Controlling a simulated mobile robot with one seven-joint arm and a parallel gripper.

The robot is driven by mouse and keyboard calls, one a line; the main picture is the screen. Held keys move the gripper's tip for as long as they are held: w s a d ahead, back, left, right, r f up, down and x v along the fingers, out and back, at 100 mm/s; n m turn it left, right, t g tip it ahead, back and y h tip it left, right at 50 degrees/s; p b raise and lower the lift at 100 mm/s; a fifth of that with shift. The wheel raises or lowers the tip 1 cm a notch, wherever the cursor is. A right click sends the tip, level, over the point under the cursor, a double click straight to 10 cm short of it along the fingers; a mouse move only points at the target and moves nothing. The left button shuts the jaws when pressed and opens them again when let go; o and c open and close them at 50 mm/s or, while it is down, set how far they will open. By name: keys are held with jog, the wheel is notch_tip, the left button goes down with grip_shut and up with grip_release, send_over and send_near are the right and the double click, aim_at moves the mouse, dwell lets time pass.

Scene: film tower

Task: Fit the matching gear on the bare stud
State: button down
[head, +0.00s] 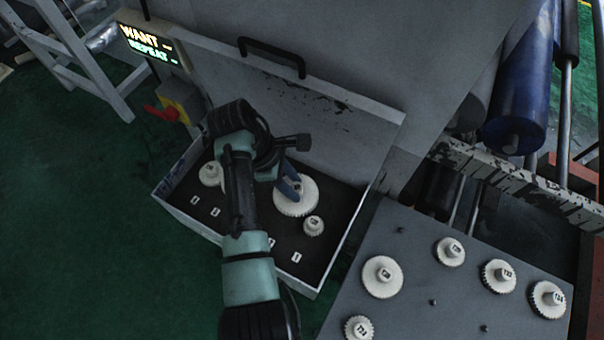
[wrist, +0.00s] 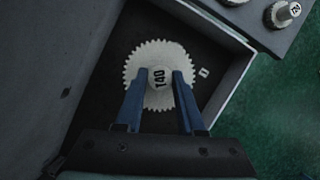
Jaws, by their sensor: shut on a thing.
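My gripper (head: 291,184) is shut on the hub of a large white toothed gear (head: 296,199), inside an open box. In the wrist view the blue fingers (wrist: 160,80) lie on either side of the hub of this gear (wrist: 160,54), which is marked 140. I cannot tell whether it rests on the box floor or hangs just above it. On the grey plate (head: 410,310) at the right, small dark studs without gears show, one near the upper left (head: 400,230) and one near the middle (head: 433,302).
The box (head: 305,290) also holds a small gear (head: 313,225), another gear (head: 211,173) and several white floor labels. Several gears, one here (head: 383,277), stand on the plate. The box's raised lid (head: 340,105) stands behind. A lit sign (head: 150,43) reads WANT and REPEAT.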

jog(key=shift+a+f+n+t, duration=0.2)
jog(key=shift+a+n+t, duration=0.2)
jog(key=shift+a+n, duration=0.55)
jog(key=shift+a+f, duration=0.25)
notch_tip(320, 180, down, 6)
jog(key=b, duration=0.8)
jog(key=shift+f, duration=0.2)
jog(key=shift+f+b, duration=0.4)
jog(key=shift+f, duration=0.75)
jog(key=shift+f, duration=0.9)
jog(key=shift+c, duration=2.2)
grip_release()
